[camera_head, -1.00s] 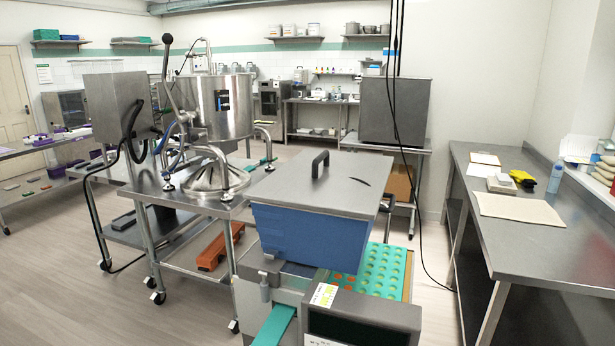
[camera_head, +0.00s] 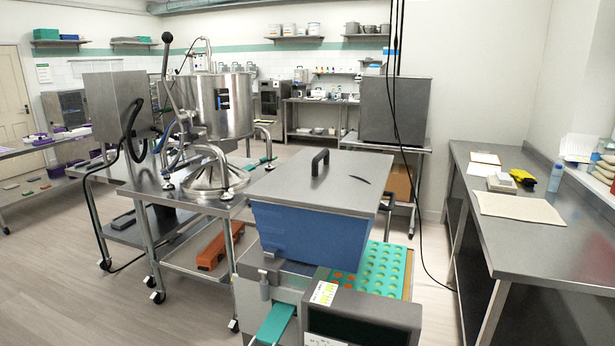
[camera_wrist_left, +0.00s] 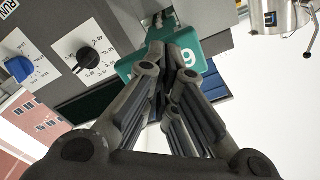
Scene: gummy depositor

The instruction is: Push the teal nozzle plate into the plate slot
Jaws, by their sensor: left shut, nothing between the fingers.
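The teal nozzle plate (camera_head: 274,325) sticks out of the front of the depositor (camera_head: 283,290), low beside the control box. Its inner end is hidden, and the plate slot itself is not clearly visible. In the left wrist view, the plate's teal end (camera_wrist_left: 192,42) carries a white digit, 6 or 9. My left gripper (camera_wrist_left: 172,62) is shut and empty, with its fingertips in front of the plate's end. They overlap it in view; I cannot tell whether they touch. My right gripper is not in view.
The control box (camera_head: 362,322) stands right of the plate; its knobs, including a black one (camera_wrist_left: 88,58), show in the wrist view. A blue hopper (camera_head: 310,238) with a steel lid (camera_head: 320,182) sits above. A teal mould tray (camera_head: 385,270) lies behind. A steel bench (camera_head: 540,240) is at right.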

